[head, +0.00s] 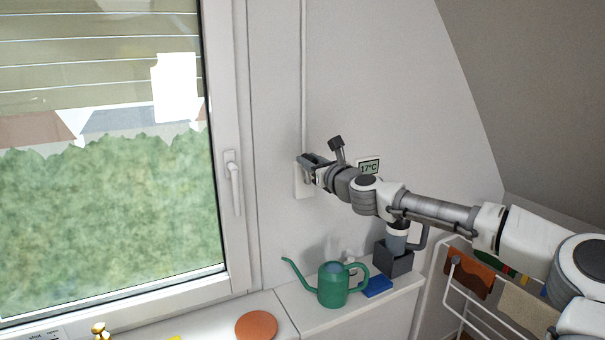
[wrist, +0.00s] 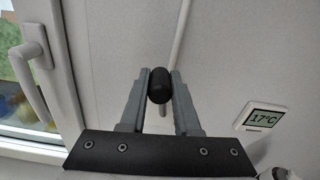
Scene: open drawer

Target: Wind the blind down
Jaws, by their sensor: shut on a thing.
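The blind (head: 90,65) shows as thin pale slat lines across the upper part of the window; its top is out of frame. In the wrist view my gripper (wrist: 159,82) is shut on a black rounded crank knob (wrist: 158,88), one finger on each side. The crank's arm is hidden.
The window handle (head: 233,180) is left of my gripper. A 17°C display (head: 369,167) hangs to the right. Below on the ledge stand a green watering can (head: 332,285), a blue cloth or sponge (head: 377,286) and a dark box (head: 393,260). A drying rack (head: 470,300) stands lower right.

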